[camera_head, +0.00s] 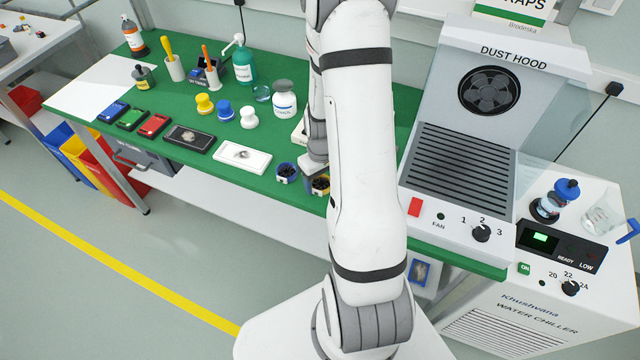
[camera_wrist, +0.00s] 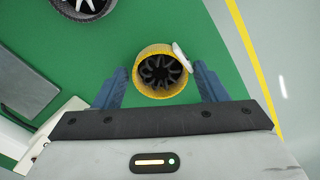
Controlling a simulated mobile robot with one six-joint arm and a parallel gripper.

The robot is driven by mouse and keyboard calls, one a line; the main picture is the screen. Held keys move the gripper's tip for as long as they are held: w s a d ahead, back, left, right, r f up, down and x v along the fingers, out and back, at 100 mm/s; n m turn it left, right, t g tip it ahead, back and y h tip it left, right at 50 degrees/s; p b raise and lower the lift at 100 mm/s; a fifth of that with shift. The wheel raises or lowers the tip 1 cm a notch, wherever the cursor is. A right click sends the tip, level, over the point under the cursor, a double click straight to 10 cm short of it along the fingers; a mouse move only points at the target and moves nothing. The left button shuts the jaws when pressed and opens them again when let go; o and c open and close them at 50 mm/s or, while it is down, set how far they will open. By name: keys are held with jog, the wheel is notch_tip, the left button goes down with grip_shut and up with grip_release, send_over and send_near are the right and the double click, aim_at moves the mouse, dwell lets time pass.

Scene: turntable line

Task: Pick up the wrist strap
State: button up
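I take the yellow ring (camera_wrist: 153,94) with a dark, spoked-looking middle to be the wrist strap. It lies on the green bench top, with a small white oval piece at its upper right edge in the wrist view. In the head view it shows partly behind my arm as a yellow-rimmed item (camera_head: 319,191) near the bench's front edge. My gripper (camera_wrist: 161,72) is open in the wrist view, with one blue finger on each side of the ring and visible gaps. In the head view my gripper (camera_head: 313,163) is just above it, its fingers mostly hidden.
A similar blue-rimmed item (camera_head: 287,172) sits just left of it. A dark-rimmed round item (camera_wrist: 83,8) with pale spokes shows at the wrist view's top left. A white tray (camera_head: 242,157) and jars stand further left. The dust hood (camera_head: 462,165) is to the right.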

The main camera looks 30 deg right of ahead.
jog(key=c, duration=0.7)
